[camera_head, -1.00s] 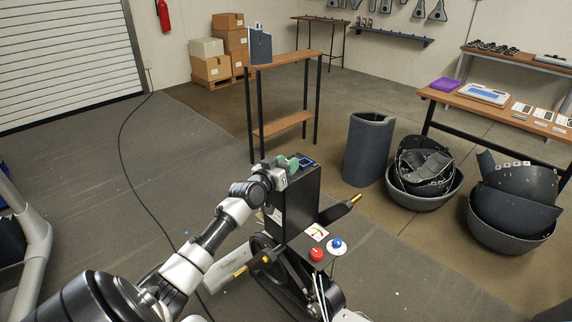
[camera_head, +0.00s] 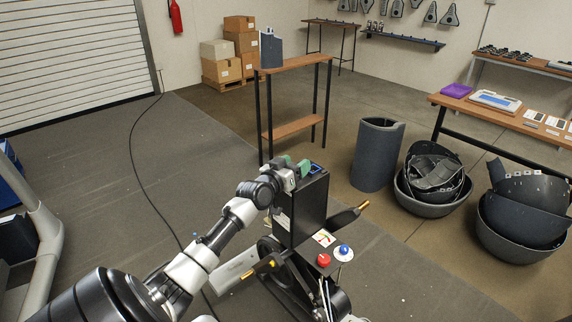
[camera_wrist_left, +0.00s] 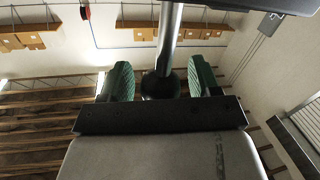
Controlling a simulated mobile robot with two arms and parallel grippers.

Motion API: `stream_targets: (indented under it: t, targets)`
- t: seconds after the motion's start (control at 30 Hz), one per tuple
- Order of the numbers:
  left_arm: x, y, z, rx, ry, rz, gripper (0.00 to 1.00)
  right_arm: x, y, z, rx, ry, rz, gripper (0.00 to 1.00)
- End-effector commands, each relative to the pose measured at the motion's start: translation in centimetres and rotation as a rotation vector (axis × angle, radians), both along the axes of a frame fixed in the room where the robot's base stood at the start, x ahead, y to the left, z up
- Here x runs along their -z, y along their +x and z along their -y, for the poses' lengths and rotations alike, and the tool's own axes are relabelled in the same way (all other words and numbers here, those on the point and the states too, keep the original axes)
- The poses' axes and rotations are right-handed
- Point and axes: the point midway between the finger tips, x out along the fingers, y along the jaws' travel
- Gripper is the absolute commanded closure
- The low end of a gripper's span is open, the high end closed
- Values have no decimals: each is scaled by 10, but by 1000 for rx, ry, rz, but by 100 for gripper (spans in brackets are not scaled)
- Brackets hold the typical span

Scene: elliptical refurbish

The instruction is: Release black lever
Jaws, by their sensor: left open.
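My left gripper (camera_head: 295,165) is at the top of a black upright machine housing (camera_head: 313,205), on its left side. In the left wrist view, its two green finger pads (camera_wrist_left: 160,82) are apart. A lever with a grey metal shaft (camera_wrist_left: 171,35) and a dark rounded knob (camera_wrist_left: 160,86) shows between the pads. There are gaps on both sides of the knob, so the pads appear not to grip it. In the head view the lever is hidden or too small to make out. My right gripper is not in view.
The machine has a red button (camera_head: 323,260), a blue button (camera_head: 343,251) and a dark handle with a brass tip (camera_head: 347,215). A small wooden table (camera_head: 290,63) stands behind. Dark bins (camera_head: 437,202) stand to the right. Open floor lies to the left.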

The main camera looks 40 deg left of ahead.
Motion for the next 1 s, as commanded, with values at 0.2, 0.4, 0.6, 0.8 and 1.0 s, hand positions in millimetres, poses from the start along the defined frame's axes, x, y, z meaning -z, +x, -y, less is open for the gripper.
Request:
stream_targets:
  t: [0.2, 0.4, 0.6, 0.8, 1.0]
  targets:
    - [2, -33, 4, 0, 2, -2, 38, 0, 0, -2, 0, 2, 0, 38]
    - [1, -70, 8, 0, 1, -1, 38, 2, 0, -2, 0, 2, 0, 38]
    - [0, -95, 11, 0, 0, 2, 38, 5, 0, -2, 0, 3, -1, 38]
    - [-1, -103, 11, -1, 0, 3, 38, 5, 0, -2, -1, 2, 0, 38]
    - [-1, -103, 11, -1, 0, 3, 38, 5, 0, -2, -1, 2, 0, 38]
